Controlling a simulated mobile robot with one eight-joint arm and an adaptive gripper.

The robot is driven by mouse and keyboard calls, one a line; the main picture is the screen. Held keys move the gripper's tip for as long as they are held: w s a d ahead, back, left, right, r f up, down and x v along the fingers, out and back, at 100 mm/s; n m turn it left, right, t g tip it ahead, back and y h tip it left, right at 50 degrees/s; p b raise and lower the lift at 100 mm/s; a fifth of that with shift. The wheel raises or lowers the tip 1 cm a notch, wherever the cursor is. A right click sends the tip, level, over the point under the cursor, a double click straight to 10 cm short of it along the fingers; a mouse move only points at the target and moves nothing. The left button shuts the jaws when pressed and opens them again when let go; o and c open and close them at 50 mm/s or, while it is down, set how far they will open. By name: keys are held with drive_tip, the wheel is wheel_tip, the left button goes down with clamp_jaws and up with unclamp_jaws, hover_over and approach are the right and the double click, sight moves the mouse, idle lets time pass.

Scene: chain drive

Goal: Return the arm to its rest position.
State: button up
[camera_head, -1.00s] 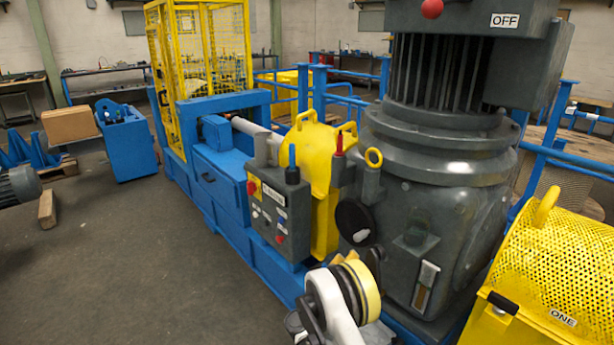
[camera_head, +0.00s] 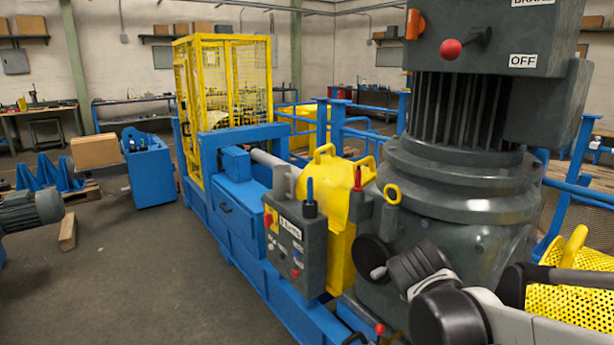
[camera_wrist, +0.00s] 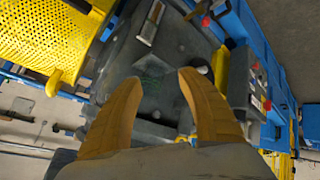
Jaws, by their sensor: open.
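My gripper (camera_wrist: 160,82) shows in the wrist view with its two yellow-orange fingers apart and nothing between them. Beyond the fingers is the dark grey machine housing (camera_wrist: 150,62); I cannot tell the exact gap. In the head view my arm's black and light grey links cross the lower right, in front of the large grey motor housing (camera_head: 455,185). The gripper itself cannot be made out there. The perforated yellow guard (camera_head: 570,308) is partly hidden behind my arm; it also shows at the upper left of the wrist view (camera_wrist: 55,35).
A grey control box (camera_head: 296,245) stands on the blue machine frame (camera_head: 228,190), beside a yellow cover (camera_head: 340,195). A red knob (camera_head: 450,49) sits by the OFF label. A yellow mesh cage (camera_head: 235,85) stands behind.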

drive_tip(key=s+a+f+y, duration=0.1)
drive_tip(key=s+a+y, duration=0.1)
drive_tip(key=s, duration=0.7)
drive_tip(key=s+a+f+y, duration=0.1)
drive_tip(key=s+a+y, duration=0.2)
drive_tip(key=s, duration=0.6)
drive_tip(key=shift+s+a+f+g, duration=0.15)
drive_tip(key=shift+a+f+g, duration=0.15)
drive_tip(key=shift+a, duration=0.35)
